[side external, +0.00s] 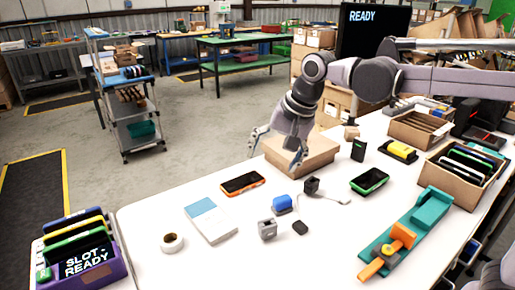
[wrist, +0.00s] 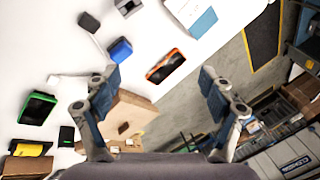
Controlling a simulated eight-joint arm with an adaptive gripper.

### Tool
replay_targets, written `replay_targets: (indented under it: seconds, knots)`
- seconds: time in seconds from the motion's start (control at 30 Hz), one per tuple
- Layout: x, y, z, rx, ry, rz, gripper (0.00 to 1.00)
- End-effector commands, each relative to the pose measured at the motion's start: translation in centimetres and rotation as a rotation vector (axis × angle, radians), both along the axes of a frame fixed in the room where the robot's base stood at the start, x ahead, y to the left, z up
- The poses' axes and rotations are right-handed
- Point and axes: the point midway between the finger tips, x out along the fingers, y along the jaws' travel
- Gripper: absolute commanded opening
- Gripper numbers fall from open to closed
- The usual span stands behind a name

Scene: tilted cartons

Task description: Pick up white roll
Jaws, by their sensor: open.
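The white roll (side external: 172,243) lies on the white table near its front left part, in the side external view, with a dark hole in its middle. I cannot make it out in the wrist view. My gripper (side external: 277,150) is open and empty, pointing down above the cardboard box at the table's far edge, well behind and to the right of the roll. In the wrist view my gripper (wrist: 160,82) has its two fingers wide apart with nothing between them.
A white-blue box (side external: 211,220) lies just right of the roll. An orange-edged phone (side external: 242,183), a blue block (side external: 282,204) and a grey block (side external: 267,229) lie farther right. The cardboard box (side external: 312,152) is under my gripper. A purple slotted bin (side external: 112,266) stands at the left.

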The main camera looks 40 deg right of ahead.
Motion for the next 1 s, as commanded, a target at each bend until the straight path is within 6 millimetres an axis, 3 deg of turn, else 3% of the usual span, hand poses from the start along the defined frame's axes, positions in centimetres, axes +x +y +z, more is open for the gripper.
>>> replay_targets:
  seconds: [0.2,0.5,0.8,1.0]
  knots:
    - [4.9,5.7,-0.4,0.096,0.121,-0.225,0.82]
    - [9.3,14.0,-3.6,0.173,0.284,-0.556,0.82]
    - [10.7,21.1,-8.3,0.19,0.404,-0.86,0.82]
    - [10.7,22.8,-9.9,0.188,0.431,-0.95,0.82]
